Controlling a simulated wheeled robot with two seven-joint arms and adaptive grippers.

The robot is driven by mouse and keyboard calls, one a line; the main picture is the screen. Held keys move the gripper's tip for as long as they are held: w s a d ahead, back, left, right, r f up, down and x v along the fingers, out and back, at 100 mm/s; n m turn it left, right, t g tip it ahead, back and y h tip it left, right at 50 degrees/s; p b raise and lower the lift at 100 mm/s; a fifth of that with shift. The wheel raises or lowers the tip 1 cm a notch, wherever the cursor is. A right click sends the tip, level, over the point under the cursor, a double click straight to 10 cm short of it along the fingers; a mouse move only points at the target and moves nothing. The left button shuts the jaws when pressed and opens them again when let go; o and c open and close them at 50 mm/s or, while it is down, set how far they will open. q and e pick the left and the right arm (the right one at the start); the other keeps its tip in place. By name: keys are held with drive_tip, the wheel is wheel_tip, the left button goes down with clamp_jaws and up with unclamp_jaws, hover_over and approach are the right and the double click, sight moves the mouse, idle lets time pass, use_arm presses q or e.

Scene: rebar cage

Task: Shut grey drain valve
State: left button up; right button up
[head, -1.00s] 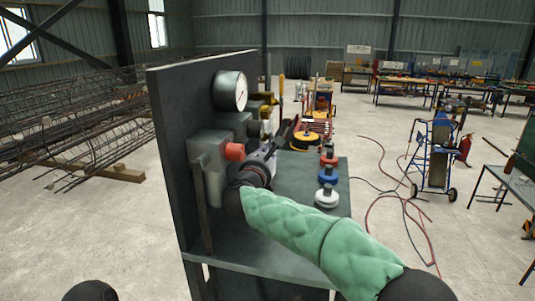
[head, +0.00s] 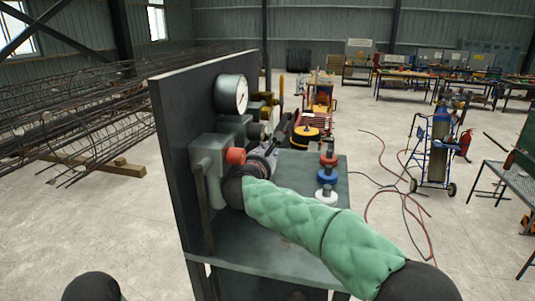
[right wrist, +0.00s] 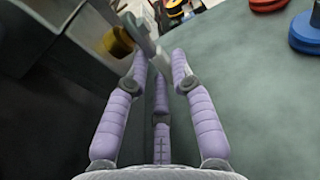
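The grey valve body (head: 207,158) sits on the dark upright panel (head: 175,150), with a red round end facing right. In the right wrist view, a flat grey lever (right wrist: 148,42) reaches between my right fingertips; I cannot tell whether the fingers touch it. My right gripper (right wrist: 160,62) has three purple padded fingers, spread apart. In the head view my green-sleeved right arm reaches to the panel, and its wrist hides most of the hand and what lies behind it. My left gripper is not in view.
A round gauge (head: 231,94) is above the valve body. A red handwheel (head: 328,160), a blue one (head: 327,177) and a white one (head: 326,196) stand on the grey shelf (head: 275,250). A yellow fitting (right wrist: 113,38) is left of my right fingers.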

drive_tip(key=v, duration=1.2)
idle(0.3)
drive_tip(key=w+f+b, duration=0.1)
drive_tip(key=w+t+b, duration=0.1)
drive_tip(key=b, duration=0.1)
drive_tip(key=shift+d+f+b, duration=0.3)
drive_tip(key=shift+d+f, duration=0.05)
drive_tip(key=shift+f, duration=0.05)
drive_tip(key=shift+w+d+f+b, duration=0.1)
drive_tip(key=shift+w+d+b, duration=0.05)
drive_tip(key=shift+w+b, duration=0.4)
drive_tip(key=shift+w+d+r+p, duration=0.25)
drive_tip(key=shift+w+p, duration=0.2)
drive_tip(key=shift+w, duration=0.2)
drive_tip(key=p+x, duration=0.3)
drive_tip(key=x, duration=0.6)
drive_tip(key=shift+w+d, duration=0.15)
drive_tip(key=shift+w, duration=0.05)
